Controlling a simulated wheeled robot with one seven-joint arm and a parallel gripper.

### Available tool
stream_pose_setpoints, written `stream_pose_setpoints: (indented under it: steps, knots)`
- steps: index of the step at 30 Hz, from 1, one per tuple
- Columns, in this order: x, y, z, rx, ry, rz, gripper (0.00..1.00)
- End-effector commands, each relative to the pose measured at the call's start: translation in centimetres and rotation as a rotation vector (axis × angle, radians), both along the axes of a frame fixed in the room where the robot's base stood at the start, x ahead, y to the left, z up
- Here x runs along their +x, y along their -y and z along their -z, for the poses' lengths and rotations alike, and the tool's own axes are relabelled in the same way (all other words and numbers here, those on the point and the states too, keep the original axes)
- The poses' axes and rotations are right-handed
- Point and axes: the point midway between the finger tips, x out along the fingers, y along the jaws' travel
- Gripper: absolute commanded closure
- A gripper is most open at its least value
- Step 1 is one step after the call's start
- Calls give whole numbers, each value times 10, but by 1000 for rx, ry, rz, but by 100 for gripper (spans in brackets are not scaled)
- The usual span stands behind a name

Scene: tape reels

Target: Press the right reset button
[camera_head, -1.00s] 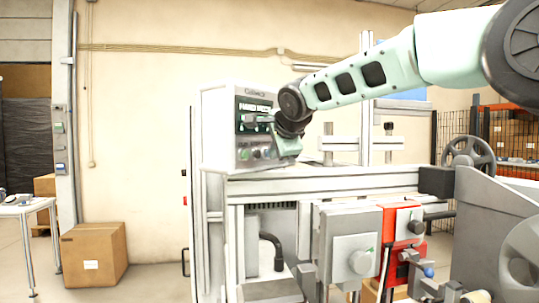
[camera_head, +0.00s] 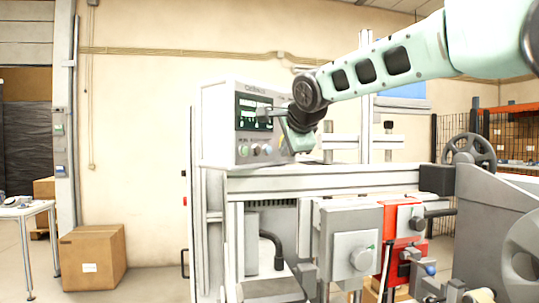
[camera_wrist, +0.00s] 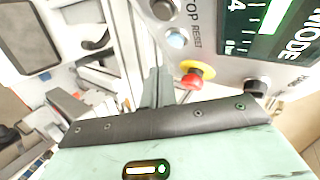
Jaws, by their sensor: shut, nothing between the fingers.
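The control box (camera_head: 216,125) stands on the machine, with a lit screen and a row of buttons on its front face. In the wrist view, a pale blue round button (camera_wrist: 176,38) sits beside the word RESET on the panel. A dark round button is above it, by the word STOP, and a red mushroom button (camera_wrist: 194,77) on a yellow ring is below it. My gripper (camera_wrist: 157,84) is shut and empty; its fingers show in front of the panel, below and left of the pale blue button. I cannot tell any contact. In the head view it is beside the screen.
A black knob (camera_wrist: 257,86) sits on the panel right of the red button. The machine's frame, a red clamp block (camera_head: 397,220) and handwheels (camera_head: 472,152) lie below and right. A cardboard box (camera_head: 93,257) is on the floor at left.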

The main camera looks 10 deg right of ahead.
Motion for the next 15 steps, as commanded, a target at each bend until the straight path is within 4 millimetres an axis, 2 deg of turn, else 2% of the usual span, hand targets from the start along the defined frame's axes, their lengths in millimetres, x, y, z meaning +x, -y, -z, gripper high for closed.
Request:
stream_pose_setpoints:
  steps: [9,15]
  knots:
    - [-23,18,2,-1,0,0,100]
    - [-26,20,1,0,-1,0,100]
